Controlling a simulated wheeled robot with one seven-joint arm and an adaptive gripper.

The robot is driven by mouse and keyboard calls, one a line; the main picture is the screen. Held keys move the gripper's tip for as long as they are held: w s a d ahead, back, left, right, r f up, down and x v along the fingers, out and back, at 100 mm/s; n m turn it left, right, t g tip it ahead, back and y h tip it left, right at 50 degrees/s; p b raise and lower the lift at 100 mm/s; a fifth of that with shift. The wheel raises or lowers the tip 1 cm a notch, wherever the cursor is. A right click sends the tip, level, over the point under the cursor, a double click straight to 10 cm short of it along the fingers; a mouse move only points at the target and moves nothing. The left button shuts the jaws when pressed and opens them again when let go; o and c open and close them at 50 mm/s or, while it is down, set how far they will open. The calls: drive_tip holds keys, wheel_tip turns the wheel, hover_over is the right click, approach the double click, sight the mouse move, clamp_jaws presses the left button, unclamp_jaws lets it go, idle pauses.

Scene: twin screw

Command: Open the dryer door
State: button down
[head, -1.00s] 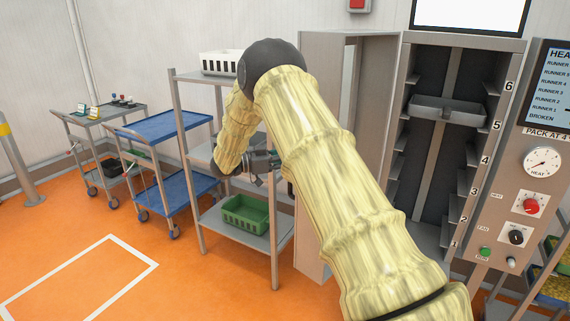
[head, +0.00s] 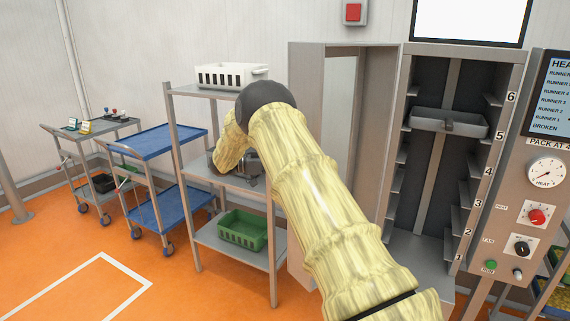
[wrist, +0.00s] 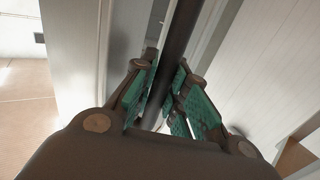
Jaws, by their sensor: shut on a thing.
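The dryer cabinet (head: 432,180) stands open at the right, with numbered shelf levels and a grey tray (head: 450,122) inside. Its grey door (head: 306,110) is swung out to the left of the opening, so the inside is exposed. My arm crosses in front of the door's lower part. In the wrist view a dark upright handle bar (wrist: 181,35) runs between the green-padded fingers of my gripper (wrist: 168,95), which are shut on it. In the head view my gripper is mostly hidden behind my arm.
A grey shelf rack (head: 186,200) stands close left of the door, holding a white crate (head: 232,76) and a green crate (head: 243,230). A blue cart (head: 160,140) and a grey cart (head: 100,130) are further left. Orange floor (head: 60,240) is clear at front left.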

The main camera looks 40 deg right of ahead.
drive_tip(key=shift+a, duration=0.15)
drive_tip(key=c, duration=1.4)
unclamp_jaws()
drive_tip(key=shift+w, duration=0.2)
drive_tip(key=v, duration=1.1)
drive_tip(key=shift+w+a, duration=0.2)
drive_tip(key=shift+a, duration=0.1)
